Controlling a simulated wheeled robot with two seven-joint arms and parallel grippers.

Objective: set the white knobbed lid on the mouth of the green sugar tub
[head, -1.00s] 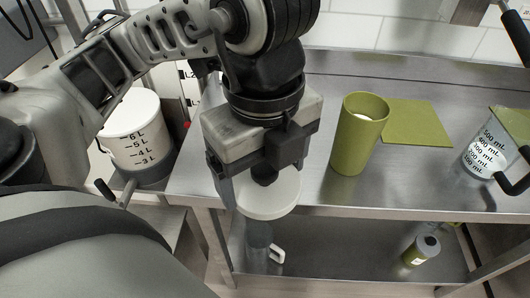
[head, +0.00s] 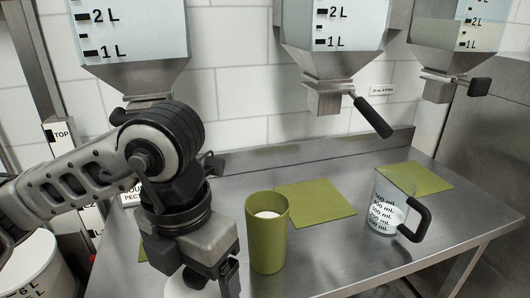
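The green sugar tub (head: 267,245) stands upright and open on the steel table, with white contents showing inside its mouth. My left gripper (head: 212,281) points down just left of the tub, near the bottom of the picture. The white knobbed lid (head: 178,287) shows only as a pale sliver beneath it; most of it is hidden by the gripper and cut off by the picture edge. In the earlier view the gripper is shut around the dark knob, with the white disc hanging below. My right gripper is not in view.
A clear measuring jug (head: 382,213) with a black handle stands to the right. Green mats lie behind the tub (head: 315,203) and at the back right (head: 428,179). Hoppers with valves hang overhead, the middle one (head: 335,65) with a black lever. A white bucket (head: 32,268) is lower left.

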